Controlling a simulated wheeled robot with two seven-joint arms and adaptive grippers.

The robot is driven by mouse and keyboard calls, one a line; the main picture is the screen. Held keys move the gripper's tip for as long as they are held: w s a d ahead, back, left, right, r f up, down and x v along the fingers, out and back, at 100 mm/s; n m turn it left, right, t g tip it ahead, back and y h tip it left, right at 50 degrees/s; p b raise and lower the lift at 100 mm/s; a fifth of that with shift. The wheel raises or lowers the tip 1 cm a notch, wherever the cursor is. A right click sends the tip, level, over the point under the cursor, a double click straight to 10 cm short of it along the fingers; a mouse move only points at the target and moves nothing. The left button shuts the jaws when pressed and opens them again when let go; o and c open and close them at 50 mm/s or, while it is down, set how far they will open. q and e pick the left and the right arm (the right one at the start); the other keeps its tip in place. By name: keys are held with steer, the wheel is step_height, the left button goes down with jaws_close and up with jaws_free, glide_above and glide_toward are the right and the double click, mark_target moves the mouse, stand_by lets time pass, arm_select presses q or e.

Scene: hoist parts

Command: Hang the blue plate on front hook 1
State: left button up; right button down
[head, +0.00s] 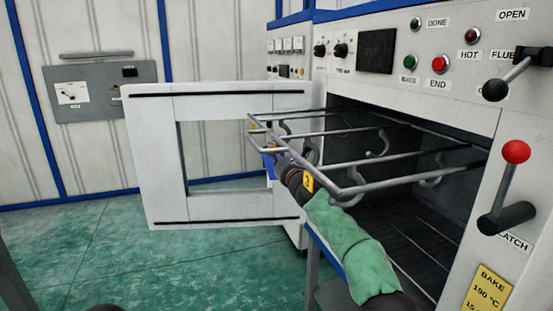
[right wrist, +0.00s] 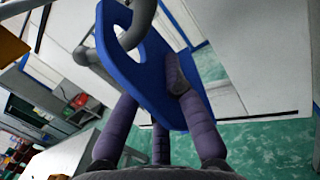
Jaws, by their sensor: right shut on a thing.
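The blue plate (right wrist: 150,75) is in my right gripper (right wrist: 165,130), whose dark purple fingers are shut on it in the right wrist view. A grey hook (right wrist: 140,28) curves at the hole near the plate's upper end; it looks to pass through or across the hole, and I cannot tell if the plate rests on it. In the head view, only a sliver of the blue plate (head: 268,165) shows behind the front of the grey hook rack (head: 345,190). My right gripper (head: 282,170) is partly hidden there by rack bars. My left gripper is not in view.
The rack extends from the open oven chamber (head: 400,215), with more hooks and yellow tags (head: 308,183) on it. The open white oven door (head: 150,160) stands close at the left. A red-knobbed latch lever (head: 515,152) is at the right. Green floor is clear at lower left.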

steer(key=shift+s+f+b, duration=0.1)
steer(key=shift+b, duration=0.35)
stand_by(0.3)
stand_by(0.5)
steer(key=c, duration=1.2)
jaws_free()
steer(key=shift+c, duration=0.2)
steer(key=shift+f, duration=0.15)
steer(key=shift+f, duration=0.1)
